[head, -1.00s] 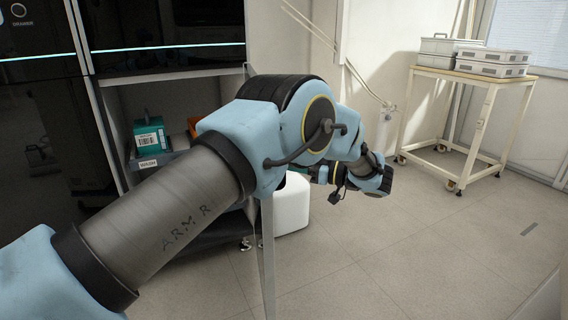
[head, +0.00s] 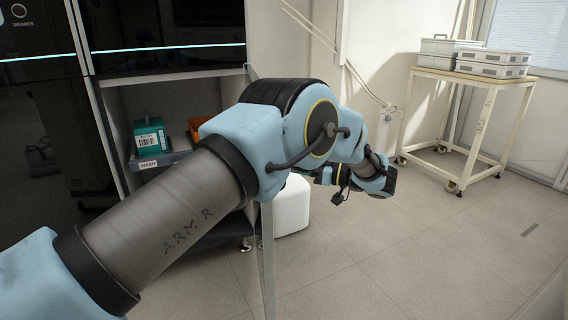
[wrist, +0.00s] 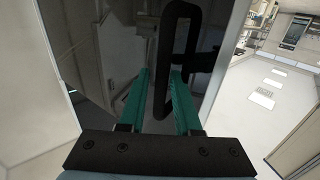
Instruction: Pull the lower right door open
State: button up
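The lower right door (head: 268,265) stands swung open in the head view, seen nearly edge-on below my arm. Its dark glossy face (wrist: 100,50) fills much of the wrist view. The door's black loop handle (wrist: 166,50) shows there. My gripper (wrist: 161,70) has teal fingers, spread apart, with one bar of the handle between them and gaps showing at its sides. I cannot tell whether either finger touches it.
The open compartment holds a teal box (head: 150,136), a tray marked WASH (head: 160,159) and an orange bin (head: 205,130). A white container (head: 293,210) stands on the floor beyond the door. A trolley (head: 470,72) with cases stands at the back right. The floor at right is clear.

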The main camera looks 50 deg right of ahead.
jog(key=b+v, duration=0.1)
jog(key=v, duration=0.9)
